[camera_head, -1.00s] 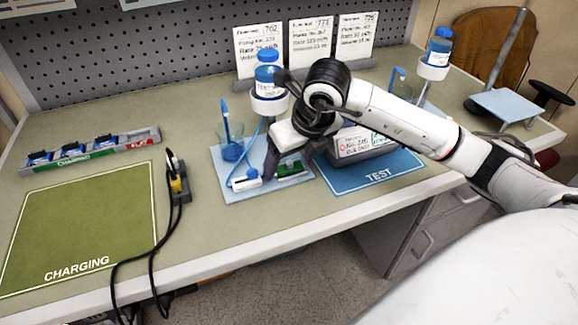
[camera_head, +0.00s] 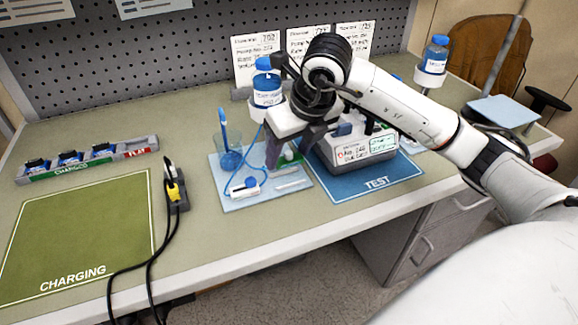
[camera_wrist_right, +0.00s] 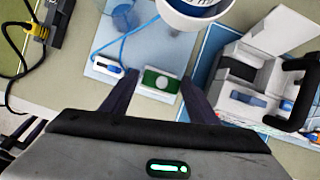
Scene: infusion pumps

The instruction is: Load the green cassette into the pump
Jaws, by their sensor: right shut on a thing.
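The green cassette (camera_head: 290,157) is between the fingers of my right gripper (camera_head: 288,158), which is shut on it. It is held above the light blue mat; the fingers partly hide it in the head view. In the right wrist view the green cassette (camera_wrist_right: 161,82) sits between the two dark fingertips (camera_wrist_right: 158,92). The pump (camera_head: 358,150) stands on the blue TEST mat, just right of the gripper. In the right wrist view the pump (camera_wrist_right: 240,75) is at the right, with its dark handle and an open-looking bay. My left gripper is not in view.
A white cassette with a blue knob (camera_head: 245,188) lies on the light blue mat (camera_head: 240,204), with a blue tube running up to a hanging bottle (camera_head: 267,95). A cup with a blue stick (camera_head: 229,157) is beside it. The green CHARGING mat (camera_head: 75,230) is bare.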

